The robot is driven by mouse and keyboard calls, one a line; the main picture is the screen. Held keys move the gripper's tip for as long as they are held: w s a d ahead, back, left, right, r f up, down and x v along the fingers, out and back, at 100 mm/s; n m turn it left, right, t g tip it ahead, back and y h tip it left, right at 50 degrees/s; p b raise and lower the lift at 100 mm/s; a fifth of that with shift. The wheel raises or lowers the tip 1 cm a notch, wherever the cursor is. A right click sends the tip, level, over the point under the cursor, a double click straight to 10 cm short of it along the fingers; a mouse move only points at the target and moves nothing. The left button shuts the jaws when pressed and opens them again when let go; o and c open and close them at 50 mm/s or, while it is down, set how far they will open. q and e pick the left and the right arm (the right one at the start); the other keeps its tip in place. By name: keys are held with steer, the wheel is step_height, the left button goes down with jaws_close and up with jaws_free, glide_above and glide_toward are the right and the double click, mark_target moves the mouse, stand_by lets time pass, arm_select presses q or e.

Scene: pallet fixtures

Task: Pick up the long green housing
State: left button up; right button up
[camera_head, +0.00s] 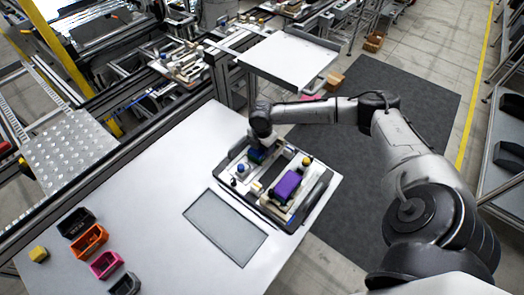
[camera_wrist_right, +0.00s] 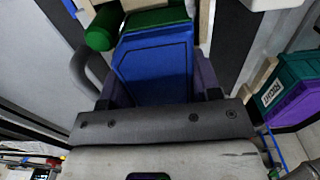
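The pallet fixture (camera_head: 318,203) is a dark-edged tray with several parts on it, on the white table. My right gripper (camera_head: 260,146) reaches down at its far left corner, over a small green and blue part (camera_head: 256,155). In the right wrist view a blue block (camera_wrist_right: 158,65) lies directly ahead of the gripper's grey body, with purple surfaces at its sides. A green block (camera_wrist_right: 155,18) and a rounded green piece (camera_wrist_right: 100,28) sit beyond it. I cannot tell which green part is the long housing. Fingertips and any contact are unclear. My left gripper is out of view.
A purple block (camera_head: 287,186) sits on the fixture; a green and purple box (camera_wrist_right: 297,85) with a label shows in the wrist view.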

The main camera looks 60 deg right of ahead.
steer(key=c, duration=0.5)
steer(key=shift+o, duration=0.2)
steer(key=shift+r, duration=0.15)
